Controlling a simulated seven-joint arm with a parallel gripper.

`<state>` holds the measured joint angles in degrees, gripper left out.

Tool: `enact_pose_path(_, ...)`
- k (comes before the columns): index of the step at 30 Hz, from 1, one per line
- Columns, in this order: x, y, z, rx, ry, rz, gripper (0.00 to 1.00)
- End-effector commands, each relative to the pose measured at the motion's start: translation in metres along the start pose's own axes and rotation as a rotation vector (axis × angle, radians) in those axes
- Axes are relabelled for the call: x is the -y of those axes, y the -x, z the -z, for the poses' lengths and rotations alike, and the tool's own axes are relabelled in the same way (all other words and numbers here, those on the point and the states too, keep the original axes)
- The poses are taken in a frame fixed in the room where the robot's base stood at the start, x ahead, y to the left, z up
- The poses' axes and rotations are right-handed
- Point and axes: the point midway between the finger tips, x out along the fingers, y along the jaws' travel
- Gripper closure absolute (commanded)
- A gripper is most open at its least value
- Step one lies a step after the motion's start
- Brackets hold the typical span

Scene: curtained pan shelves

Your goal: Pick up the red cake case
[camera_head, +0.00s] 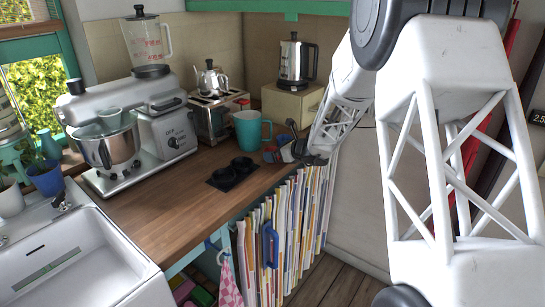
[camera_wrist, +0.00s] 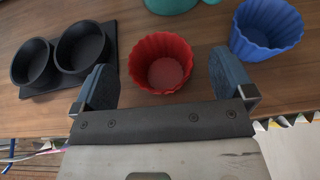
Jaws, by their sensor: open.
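The red cake case (camera_wrist: 162,64) is a fluted, empty cup standing upright on the wooden counter, seen from above in the wrist view. The case lies between and just beyond the fingertips, slightly nearer the left one. In the head view my gripper (camera_head: 308,158) is at the counter's right edge, partly hidden by the arm.
A blue cake case (camera_wrist: 266,28) stands close to the right finger. A black tray with two cups (camera_wrist: 112,68) is at the left. A teal mug (camera_head: 252,130) stands behind. The counter's front edge drops to curtained shelves (camera_head: 285,225). Bare counter (camera_head: 160,215) lies to the left.

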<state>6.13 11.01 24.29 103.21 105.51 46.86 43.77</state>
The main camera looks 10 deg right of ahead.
Motion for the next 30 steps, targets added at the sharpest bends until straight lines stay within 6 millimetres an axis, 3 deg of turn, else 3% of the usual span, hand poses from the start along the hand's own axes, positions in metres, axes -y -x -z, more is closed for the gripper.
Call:
enact_pose_path(5, 0.0003, -0.0084, -0.0007, 0.0, 0.001, 0.0, 0.0)
enact_pose_path(21, 0.0, -0.0088, -0.0003, 0.0, 0.001, 0.0, 0.0)
enact_pose_path(30, 0.0, -0.0088, -0.0003, 0.0, 0.001, 0.0, 0.45)
